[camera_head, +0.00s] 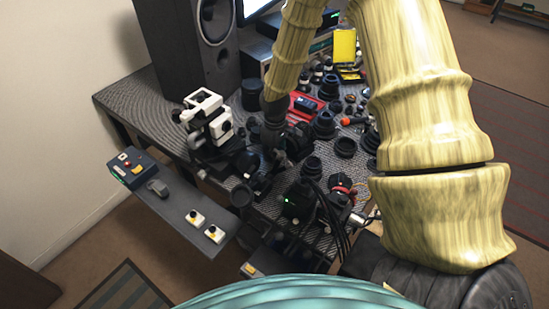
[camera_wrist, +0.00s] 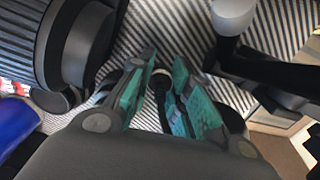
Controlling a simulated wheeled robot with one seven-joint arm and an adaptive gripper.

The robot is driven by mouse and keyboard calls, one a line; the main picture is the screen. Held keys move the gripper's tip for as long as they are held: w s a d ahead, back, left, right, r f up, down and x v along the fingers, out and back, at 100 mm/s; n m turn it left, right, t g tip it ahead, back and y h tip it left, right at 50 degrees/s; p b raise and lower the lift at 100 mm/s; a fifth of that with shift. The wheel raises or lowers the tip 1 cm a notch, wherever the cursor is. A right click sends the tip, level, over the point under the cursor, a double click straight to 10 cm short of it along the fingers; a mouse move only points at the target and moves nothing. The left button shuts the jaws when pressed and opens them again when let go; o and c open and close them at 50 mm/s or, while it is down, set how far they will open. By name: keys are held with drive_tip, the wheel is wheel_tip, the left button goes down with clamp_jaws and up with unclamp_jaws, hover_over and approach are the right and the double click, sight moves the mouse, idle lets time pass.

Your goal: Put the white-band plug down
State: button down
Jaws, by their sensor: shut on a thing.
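In the wrist view my gripper (camera_wrist: 164,68) points at the ribbed grey mat, its teal-padded fingers closed around a small dark piece with a pale ring, which I take as the white-band plug (camera_wrist: 161,79). The fingers hide most of the plug, and I cannot tell whether it touches the surface below. In the head view my dark wrist and gripper (camera_head: 270,146) are low over the crowded middle of the table. The plug cannot be made out there.
A white-and-black device (camera_head: 207,118) stands left of my gripper, with a black speaker (camera_head: 199,45) behind. Dark lens parts crowd the right, near a red tray (camera_head: 303,104) and a yellow box (camera_head: 344,46). The mat's left part (camera_head: 140,100) is clear.

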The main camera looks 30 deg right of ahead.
drive_tip(key=shift+f, duration=1.05)
drive_tip(key=shift+f, duration=0.1)
drive_tip(key=c, duration=1.6)
unclamp_jaws()
